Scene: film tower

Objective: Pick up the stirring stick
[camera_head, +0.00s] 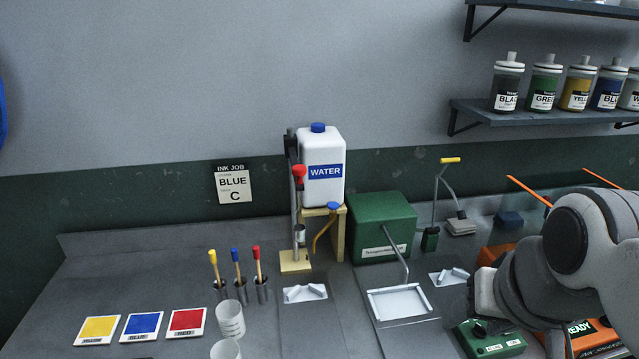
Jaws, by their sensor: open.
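Three sticks with coloured tops stand in separate metal cups on the bench, left of centre: a yellow-topped stick (214,264), a blue-topped stick (237,262) and a red-topped stick (257,262). They lean slightly, with their lower ends hidden inside the cups. I cannot tell from their look whether one of them is the stirring stick. My arm (580,245) reaches in at the right edge, well away from these sticks. My gripper's fingertips do not show.
Clear beakers (230,320) stand just in front of the cups. Yellow, blue and red cards (187,322) lie at the left. A water jug (322,190) on a stand and a green box (383,227) stand behind. A green control box (490,340) sits near my arm.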

